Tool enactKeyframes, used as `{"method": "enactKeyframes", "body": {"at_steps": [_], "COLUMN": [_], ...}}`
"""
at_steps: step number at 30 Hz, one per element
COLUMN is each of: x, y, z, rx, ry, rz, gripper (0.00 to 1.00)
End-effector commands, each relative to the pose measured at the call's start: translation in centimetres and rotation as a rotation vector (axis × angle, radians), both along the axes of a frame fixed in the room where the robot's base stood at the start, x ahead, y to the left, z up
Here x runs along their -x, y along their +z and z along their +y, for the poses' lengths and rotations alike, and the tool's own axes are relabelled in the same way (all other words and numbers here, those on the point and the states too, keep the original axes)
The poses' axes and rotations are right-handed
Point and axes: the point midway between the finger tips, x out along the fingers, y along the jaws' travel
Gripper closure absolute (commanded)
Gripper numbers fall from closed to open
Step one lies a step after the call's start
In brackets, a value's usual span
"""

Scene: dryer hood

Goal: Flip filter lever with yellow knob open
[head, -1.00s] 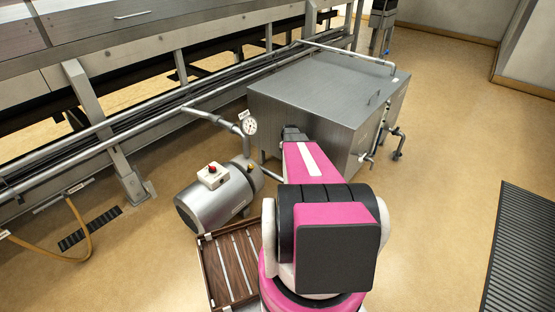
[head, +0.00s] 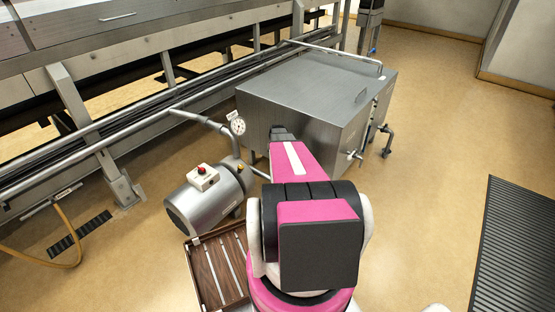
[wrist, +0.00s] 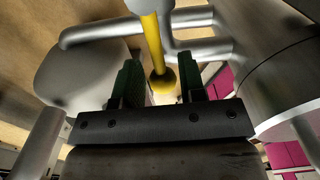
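The rod hangs down from a grey pipe fitting at the top. My gripper (wrist: 160,78) has two dark green fingers, spread apart, one on each side of the knob. The knob shows in the gap with space on both sides. I cannot tell how deep it sits between the fingers. In the head view my arm covers the lever, and the fingers cannot be made out.
A grey metal box (head: 290,100) stands beyond my arm, with pipes at its right side. A motor-like cylinder (head: 205,205) and a pressure gauge (head: 238,126) are left of my arm. A wooden slatted crate (head: 218,265) is close by. Open floor lies to the right, before a black mat (head: 515,245).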

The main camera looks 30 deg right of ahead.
Motion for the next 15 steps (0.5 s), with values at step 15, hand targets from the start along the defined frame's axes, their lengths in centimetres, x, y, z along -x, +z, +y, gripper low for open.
{"method": "enactKeyframes", "body": {"at_steps": [15], "x": [0.0], "y": [6.6], "z": [0.1], "rx": [0.002], "ry": [0.0], "rz": [-0.003], "gripper": [0.62]}}
